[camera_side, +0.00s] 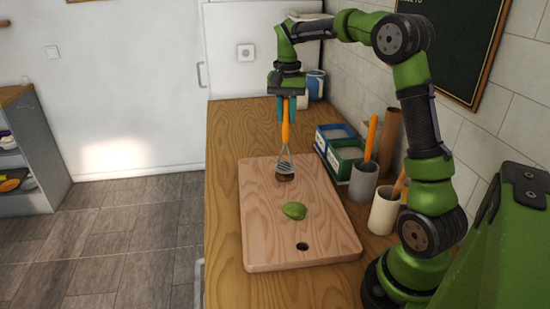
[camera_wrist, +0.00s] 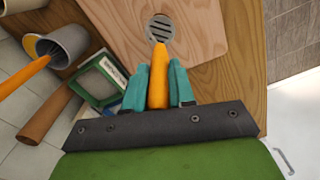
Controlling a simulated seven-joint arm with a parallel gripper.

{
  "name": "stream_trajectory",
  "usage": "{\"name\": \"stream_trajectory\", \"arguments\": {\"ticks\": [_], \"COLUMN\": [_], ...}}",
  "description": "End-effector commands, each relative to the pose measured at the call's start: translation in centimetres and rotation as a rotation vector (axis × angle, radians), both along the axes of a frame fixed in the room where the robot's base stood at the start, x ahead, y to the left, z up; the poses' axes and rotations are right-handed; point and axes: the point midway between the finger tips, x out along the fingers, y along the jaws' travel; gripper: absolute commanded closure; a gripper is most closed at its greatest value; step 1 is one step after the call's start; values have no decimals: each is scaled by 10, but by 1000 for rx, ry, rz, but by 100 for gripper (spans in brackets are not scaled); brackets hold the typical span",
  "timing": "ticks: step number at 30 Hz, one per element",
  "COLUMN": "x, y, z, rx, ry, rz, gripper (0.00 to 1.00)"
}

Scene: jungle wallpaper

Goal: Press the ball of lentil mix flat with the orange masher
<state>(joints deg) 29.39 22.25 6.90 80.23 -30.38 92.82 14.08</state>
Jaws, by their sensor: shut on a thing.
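My gripper (camera_side: 286,103) points down over the far part of the wooden cutting board (camera_side: 265,235). Its teal fingers are shut on the orange handle of the masher (camera_side: 286,128). In the wrist view the handle runs between the fingers of my gripper (camera_wrist: 159,85), and the masher's slotted metal head (camera_wrist: 161,29) shows over the board (camera_wrist: 205,35). In the side view the head is right at a small brown lump (camera_side: 285,177), which looks like the lentil mix. The head covers part of the lump; I cannot tell whether they touch.
A green item (camera_side: 294,211) lies mid-board, nearer the side camera. To the right stand blue and green boxes (camera_side: 345,152), a grey cup (camera_side: 363,181) with an orange-handled tool, and a cream cup (camera_side: 384,212). A blue mug (camera_side: 316,85) is at the back. The counter left of the board is clear.

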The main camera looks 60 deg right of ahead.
Motion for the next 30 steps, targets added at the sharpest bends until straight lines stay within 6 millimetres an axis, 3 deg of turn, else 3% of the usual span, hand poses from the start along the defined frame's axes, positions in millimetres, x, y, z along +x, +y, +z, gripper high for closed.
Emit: {"name": "stream_trajectory", "arguments": {"ticks": [30], "x": [0], "y": [0], "z": [-12], "rx": [0], "ry": [1], "rz": [1], "gripper": [100]}}
